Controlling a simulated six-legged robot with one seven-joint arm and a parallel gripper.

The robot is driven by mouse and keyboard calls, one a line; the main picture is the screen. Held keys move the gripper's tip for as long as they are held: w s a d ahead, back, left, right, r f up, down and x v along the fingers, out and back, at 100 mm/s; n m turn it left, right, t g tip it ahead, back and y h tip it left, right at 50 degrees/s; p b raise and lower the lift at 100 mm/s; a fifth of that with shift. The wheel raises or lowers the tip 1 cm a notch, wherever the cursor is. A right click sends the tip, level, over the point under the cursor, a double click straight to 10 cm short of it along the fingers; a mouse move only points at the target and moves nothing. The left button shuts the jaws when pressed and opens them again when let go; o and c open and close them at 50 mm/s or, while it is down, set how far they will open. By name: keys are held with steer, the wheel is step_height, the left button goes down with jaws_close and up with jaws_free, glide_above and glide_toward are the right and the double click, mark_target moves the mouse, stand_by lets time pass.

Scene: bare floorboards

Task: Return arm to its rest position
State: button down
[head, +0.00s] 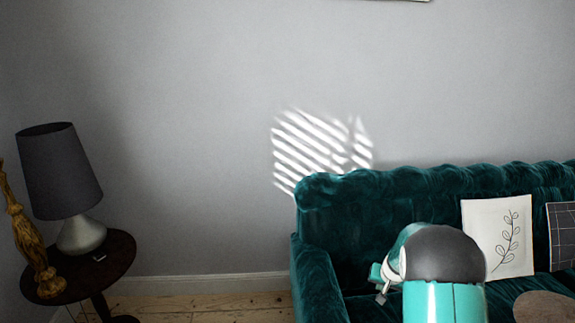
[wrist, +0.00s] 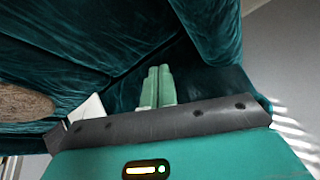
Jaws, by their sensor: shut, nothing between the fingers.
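My gripper (wrist: 158,72) shows in the wrist view as two pale green fingers side by side, closed together with nothing between them. Behind the fingers is the dark teal velvet of the sofa (wrist: 75,30); I cannot tell how far off it is. In the head view my arm (head: 443,300), teal with a dark rounded cap, rises at the lower right in front of the sofa (head: 375,205). The fingers cannot be made out clearly there.
A white cushion with a leaf drawing (head: 497,237) and a checked dark cushion (head: 562,236) lie on the sofa. Bare floorboards (head: 215,308) lie between table and sofa.

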steer(key=s+a+r+n, duration=0.1)
steer(key=s+a+r, duration=0.2)
steer(key=s+r, duration=0.3)
steer(key=s+a+r+y, duration=0.1)
steer(key=s+a+r, duration=0.25)
steer(key=r, duration=0.45)
steer(key=s+a+r+n, duration=0.1)
steer(key=s+a+r, duration=0.25)
steer(key=r, duration=0.45)
steer(key=s+a+r+n, duration=0.1)
steer(key=s+a+r, duration=0.1)
steer(key=s, duration=1.1)
steer(key=s+a+r+n+h, duration=0.1)
steer(key=s+r, duration=0.3)
steer(key=s, duration=0.9)
steer(key=shift+a+r, duration=0.15)
steer(key=shift+a, duration=0.65)
